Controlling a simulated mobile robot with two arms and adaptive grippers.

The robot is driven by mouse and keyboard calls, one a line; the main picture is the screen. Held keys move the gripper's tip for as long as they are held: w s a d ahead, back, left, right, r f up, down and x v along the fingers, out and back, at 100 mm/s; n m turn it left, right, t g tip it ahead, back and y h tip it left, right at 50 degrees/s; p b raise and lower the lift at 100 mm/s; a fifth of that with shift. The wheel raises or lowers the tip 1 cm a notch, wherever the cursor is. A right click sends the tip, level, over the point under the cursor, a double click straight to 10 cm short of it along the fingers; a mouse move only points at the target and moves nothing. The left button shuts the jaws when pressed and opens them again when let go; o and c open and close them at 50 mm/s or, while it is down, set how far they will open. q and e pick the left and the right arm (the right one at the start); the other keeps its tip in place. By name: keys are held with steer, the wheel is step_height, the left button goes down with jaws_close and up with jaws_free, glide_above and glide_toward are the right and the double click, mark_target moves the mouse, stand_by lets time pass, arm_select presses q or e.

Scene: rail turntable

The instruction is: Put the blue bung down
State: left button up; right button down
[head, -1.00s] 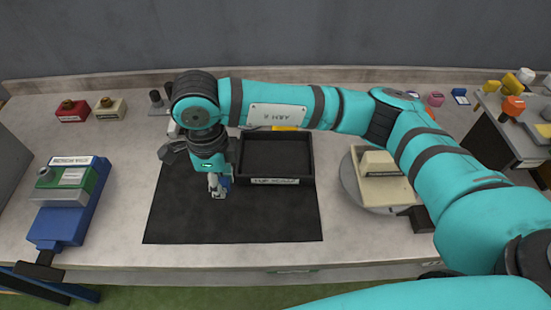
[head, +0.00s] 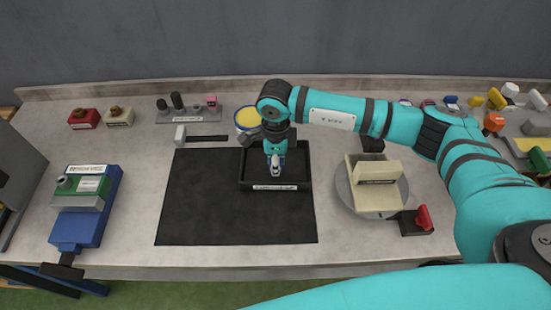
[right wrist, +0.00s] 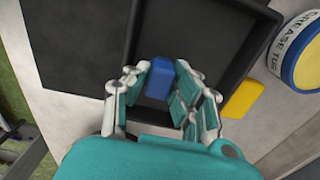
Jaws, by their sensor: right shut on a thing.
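My right gripper (head: 275,172) is over the black tray (head: 246,184) in the head view, pointing down. In the right wrist view the same gripper (right wrist: 160,90) has its fingers on either side of the blue bung (right wrist: 160,78) and is shut on it. The bung is above or inside the tray (right wrist: 205,28); I cannot tell whether it touches the tray floor. In the head view the bung is mostly hidden by the gripper. My left gripper is not in view.
A dark mat (head: 205,215) lies clear left of the tray. A grease tub (head: 245,118) stands behind it. A turntable (head: 350,198) with a cream block (head: 378,172) is to the right. A blue vise-like fixture (head: 82,222) is at left.

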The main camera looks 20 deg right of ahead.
steer(key=shift+f, duration=0.35)
steer(key=shift+a, duration=0.1)
steer(key=shift+f, duration=0.15)
steer(key=c, duration=1.4)
jaws_free()
steer(key=shift+r, duration=0.35)
step_height(320, 180, up, 10)
steer(key=b, duration=0.3)
steer(key=shift+r, duration=0.85)
